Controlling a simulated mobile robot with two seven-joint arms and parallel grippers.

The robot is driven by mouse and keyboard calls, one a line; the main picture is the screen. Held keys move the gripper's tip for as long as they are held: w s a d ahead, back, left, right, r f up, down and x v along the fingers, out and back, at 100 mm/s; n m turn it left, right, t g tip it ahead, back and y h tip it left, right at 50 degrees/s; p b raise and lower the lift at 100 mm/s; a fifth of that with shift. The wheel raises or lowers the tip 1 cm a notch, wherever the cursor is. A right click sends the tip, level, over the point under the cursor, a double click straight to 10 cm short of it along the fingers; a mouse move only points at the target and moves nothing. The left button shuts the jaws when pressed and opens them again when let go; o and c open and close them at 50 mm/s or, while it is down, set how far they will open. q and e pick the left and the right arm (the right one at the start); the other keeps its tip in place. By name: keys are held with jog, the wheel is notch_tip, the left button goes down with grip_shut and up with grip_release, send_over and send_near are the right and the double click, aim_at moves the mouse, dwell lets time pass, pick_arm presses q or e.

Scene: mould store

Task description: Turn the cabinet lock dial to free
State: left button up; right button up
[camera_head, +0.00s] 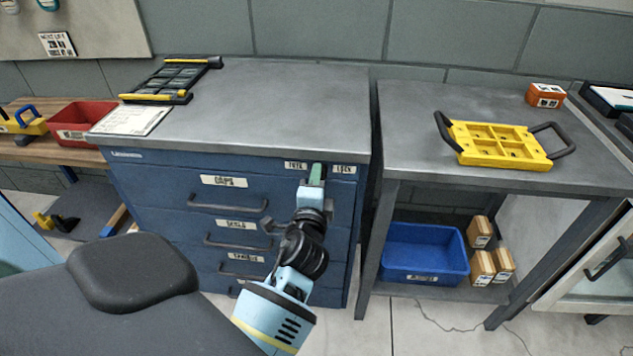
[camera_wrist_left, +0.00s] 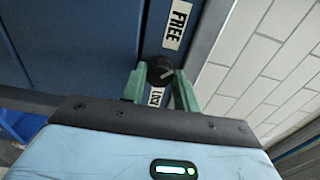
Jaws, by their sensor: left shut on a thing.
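The blue cabinet (camera_head: 150,187) stands at centre left in the head view. Its lock dial is hidden there behind my left gripper (camera_head: 316,174), at the top right of the front. In the left wrist view the dial (camera_wrist_left: 159,69) is a round black knob with a pale mark toward its right side. The FREE label (camera_wrist_left: 177,24) is above it and the LOCK label (camera_wrist_left: 154,97) below. My left gripper's green fingers (camera_wrist_left: 159,84) are on either side of the dial, shut on it. The exact dial setting is hard to tell. My right gripper is out of view.
The cabinet top holds a black and yellow rack (camera_head: 172,80) and a paper sheet (camera_head: 130,120). The bench at right carries a yellow tray (camera_head: 497,143) and an orange box (camera_head: 545,95). A blue bin (camera_head: 422,252) sits on its lower shelf. Drawer handles (camera_head: 227,206) project below the dial.

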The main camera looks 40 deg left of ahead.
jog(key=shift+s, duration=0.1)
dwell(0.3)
pick_arm(q)
jog(key=o, duration=1)
jog(key=shift+s, duration=0.1)
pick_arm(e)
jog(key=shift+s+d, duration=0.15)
